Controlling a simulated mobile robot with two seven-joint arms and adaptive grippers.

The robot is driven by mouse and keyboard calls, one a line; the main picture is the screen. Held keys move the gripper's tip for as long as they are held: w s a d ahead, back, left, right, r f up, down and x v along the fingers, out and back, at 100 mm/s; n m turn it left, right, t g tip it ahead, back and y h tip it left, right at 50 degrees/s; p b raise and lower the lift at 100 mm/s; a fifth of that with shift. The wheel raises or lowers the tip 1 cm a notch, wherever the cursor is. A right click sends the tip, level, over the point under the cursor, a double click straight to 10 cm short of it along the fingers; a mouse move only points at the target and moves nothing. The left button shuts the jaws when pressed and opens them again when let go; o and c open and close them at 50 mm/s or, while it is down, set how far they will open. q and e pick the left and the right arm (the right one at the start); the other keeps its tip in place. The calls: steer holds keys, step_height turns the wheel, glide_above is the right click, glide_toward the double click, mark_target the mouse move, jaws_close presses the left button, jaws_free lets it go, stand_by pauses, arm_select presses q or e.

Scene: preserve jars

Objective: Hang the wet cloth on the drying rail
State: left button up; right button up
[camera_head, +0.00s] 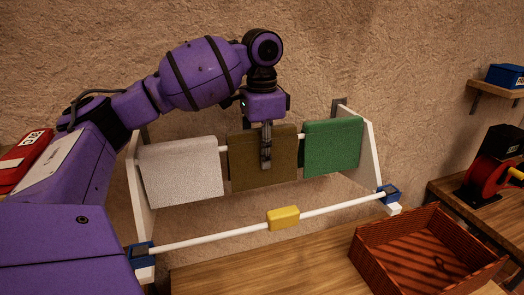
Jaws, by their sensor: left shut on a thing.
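A drying rack with white side panels stands against the wall. Its back rail (223,148) carries a white cloth (180,171) on the left and a green cloth (333,147) on the right. Between them a dark olive-brown cloth (247,174) hangs at the rail, apart from the green one. My left gripper (266,158) points down in front of the brown cloth and is shut on it. The fingers hide part of it, and I cannot tell whether its back half lies behind the rail. My right gripper is not in view.
A lower front rail (235,228) with blue end brackets (389,193) bears a yellow block (283,217). A reddish-brown crate (372,263) stands on the wooden table at the lower right. A red device (488,178) and a shelf with a blue box (505,76) are farther right.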

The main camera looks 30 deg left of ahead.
arm_select(q)
steer(key=shift+f, duration=0.15)
steer(key=o, duration=1)
steer(key=shift+o, duration=0.2)
step_height(320, 180, up, 12)
steer(key=shift+f, duration=0.1)
